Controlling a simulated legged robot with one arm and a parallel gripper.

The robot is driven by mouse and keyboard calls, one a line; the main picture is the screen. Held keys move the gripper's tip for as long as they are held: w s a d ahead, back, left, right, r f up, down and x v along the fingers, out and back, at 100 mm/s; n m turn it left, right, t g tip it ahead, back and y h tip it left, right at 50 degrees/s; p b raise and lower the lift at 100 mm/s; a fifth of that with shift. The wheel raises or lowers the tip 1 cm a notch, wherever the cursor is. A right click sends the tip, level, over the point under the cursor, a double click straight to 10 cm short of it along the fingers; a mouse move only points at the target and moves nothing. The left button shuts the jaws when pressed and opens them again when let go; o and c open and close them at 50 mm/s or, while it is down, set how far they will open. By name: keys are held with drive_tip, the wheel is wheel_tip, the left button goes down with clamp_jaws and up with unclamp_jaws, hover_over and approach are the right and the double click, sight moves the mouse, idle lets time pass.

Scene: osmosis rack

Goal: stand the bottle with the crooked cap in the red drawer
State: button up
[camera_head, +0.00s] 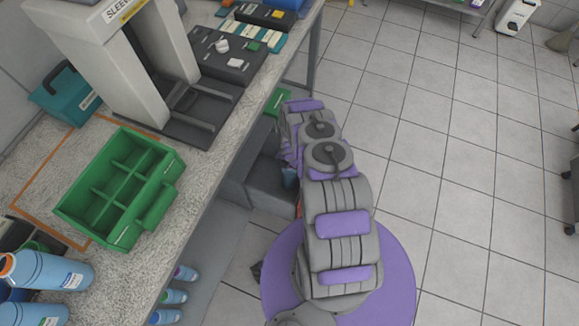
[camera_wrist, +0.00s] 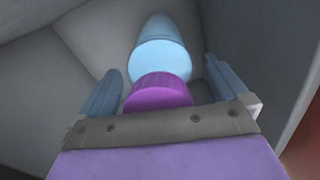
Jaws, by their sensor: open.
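In the wrist view a light blue bottle (camera_wrist: 161,55) with a purple cap (camera_wrist: 159,92) lies or leans inside a grey-walled box (camera_wrist: 85,35), cap toward me. The cap looks slightly offset from the bottle, but I cannot tell whether it is crooked. My gripper (camera_wrist: 163,70) is open, with one blue finger on each side of the bottle and visible gaps. In the head view my arm reaches down beside the counter to a grey open box (camera_head: 266,185); the gripper there is mostly hidden. A red-brown surface (camera_wrist: 307,145) shows at the wrist view's lower right; I cannot tell whether it is the red drawer.
The counter (camera_head: 205,190) edge runs close to my arm's left. On it are a green divided tray (camera_head: 75,203), a grey machine (camera_head: 120,65) and blue bottles (camera_head: 50,270). Several purple-capped bottles (camera_head: 175,296) show below the counter.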

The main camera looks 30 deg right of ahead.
wheel_tip(320, 180, up, 12)
drive_tip(key=p, duration=0.3)
drive_tip(key=shift+d+f, duration=0.1)
wheel_tip(320, 180, up, 36)
drive_tip(key=s+a+m+g+h, duration=0.1)
drive_tip(key=s+a+m+h, duration=0.15)
drive_tip(key=m, duration=0.85)
drive_tip(key=s+a+r+m+y, duration=0.1)
drive_tip(key=s+a+r+m, duration=0.25)
drive_tip(key=s+r, duration=0.4)
drive_tip(key=s+a+r+m+y, duration=0.1)
drive_tip(key=s+a+r+m, duration=0.25)
drive_tip(key=s+r, duration=0.35)
drive_tip(key=s+a+r+m, duration=0.2)
drive_tip(key=s+a+r, duration=0.1)
drive_tip(key=s, duration=0.5)
drive_tip(key=s+a+r+m, duration=0.3)
drive_tip(key=s+a, duration=0.1)
drive_tip(key=s, duration=0.5)
drive_tip(key=shift+a+r+g, duration=0.3)
drive_tip(key=shift+r+g, duration=0.1)
drive_tip(key=shift+y, duration=0.25)
